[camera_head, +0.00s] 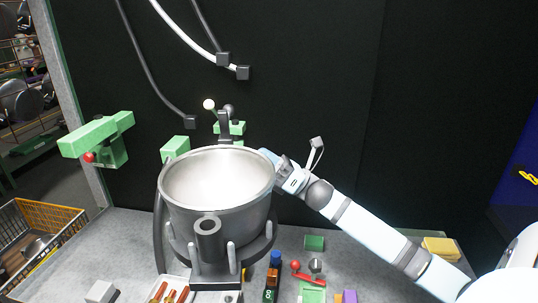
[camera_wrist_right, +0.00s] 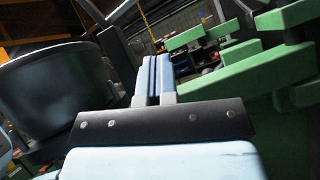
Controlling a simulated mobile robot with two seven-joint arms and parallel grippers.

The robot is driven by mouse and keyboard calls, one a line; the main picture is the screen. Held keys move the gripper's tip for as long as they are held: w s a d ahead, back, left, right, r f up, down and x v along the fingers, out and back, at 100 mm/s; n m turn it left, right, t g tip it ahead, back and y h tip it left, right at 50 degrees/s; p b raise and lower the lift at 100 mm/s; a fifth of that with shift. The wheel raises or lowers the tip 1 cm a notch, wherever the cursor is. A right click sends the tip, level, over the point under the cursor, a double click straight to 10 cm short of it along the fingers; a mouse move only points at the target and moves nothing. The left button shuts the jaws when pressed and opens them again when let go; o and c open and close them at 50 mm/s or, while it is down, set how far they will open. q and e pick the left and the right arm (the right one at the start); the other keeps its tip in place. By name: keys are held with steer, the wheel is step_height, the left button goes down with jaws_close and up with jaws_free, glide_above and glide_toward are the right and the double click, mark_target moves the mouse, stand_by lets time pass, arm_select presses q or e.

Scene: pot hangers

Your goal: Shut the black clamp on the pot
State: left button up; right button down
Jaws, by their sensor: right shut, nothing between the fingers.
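The grey metal pot (camera_head: 190,218) stands upright in a dark ring-shaped holder (camera_head: 215,270) on the table. A black upright clamp piece (camera_head: 224,126) rises behind the pot's far rim, by a green block; its lower part is hidden by the pot. I cannot tell whether the clamp touches the pot. My right gripper (camera_head: 268,156) is at the pot's right rear rim, to the right of the clamp. In the right wrist view its blue fingers (camera_wrist_right: 153,78) are together and empty, with the dark pot (camera_wrist_right: 55,95) to their left. My left gripper is not in view.
Green fixtures (camera_head: 98,138) stand at the left and behind the pot. They also fill the right of the wrist view (camera_wrist_right: 275,85). Hoses (camera_head: 155,78) hang above. Small tools and coloured blocks (camera_head: 314,242) lie in front. A yellow block (camera_head: 440,248) lies far right.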

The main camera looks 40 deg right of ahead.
mark_target(232, 112)
arm_select(q)
steer(key=p, duration=0.1)
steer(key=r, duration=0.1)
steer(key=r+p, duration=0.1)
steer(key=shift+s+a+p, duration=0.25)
steer(key=shift+p, duration=0.1)
arm_select(e)
steer(key=w+a+r, duration=0.3)
steer(key=w+r, duration=0.2)
steer(key=r, duration=0.2)
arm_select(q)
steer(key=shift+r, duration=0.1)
arm_select(e)
steer(key=shift+r, duration=0.1)
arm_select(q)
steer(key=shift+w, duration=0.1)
